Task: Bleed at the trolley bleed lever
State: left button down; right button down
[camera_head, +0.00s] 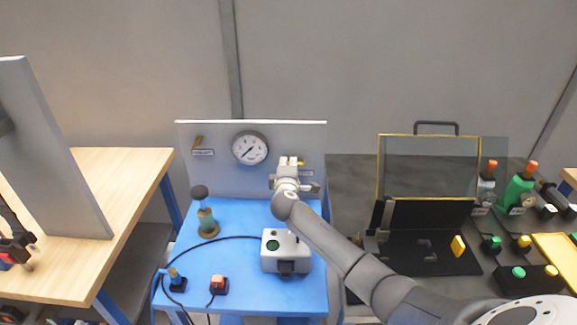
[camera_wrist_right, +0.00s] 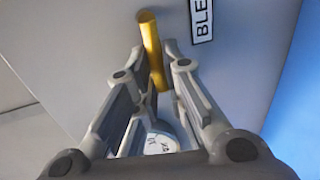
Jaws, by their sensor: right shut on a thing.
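The yellow bleed lever (camera_wrist_right: 152,45) stands out from the grey panel (camera_head: 222,165), beside a label that reads "BLE" before it is cut off. In the right wrist view the lever runs between the two fingers of my right gripper (camera_wrist_right: 160,70), which is shut on it. In the head view my right gripper (camera_head: 289,164) is at the right part of the panel, and only a small yellow bit of the lever shows there. The gripper hides most of the lever and part of its label. My left gripper is not in view.
A round gauge (camera_head: 250,148) and another small lever (camera_head: 198,141) sit on the panel to the left. The blue trolley top (camera_head: 235,290) carries a grey box (camera_head: 271,258), a dark-knobbed device (camera_head: 207,222) and two switches. A black case (camera_head: 425,255) stands to the right.

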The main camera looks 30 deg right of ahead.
jog(key=shift+f, duration=0.1)
jog(key=c, duration=1.5)
grip_release()
jog(key=v, duration=1.2)
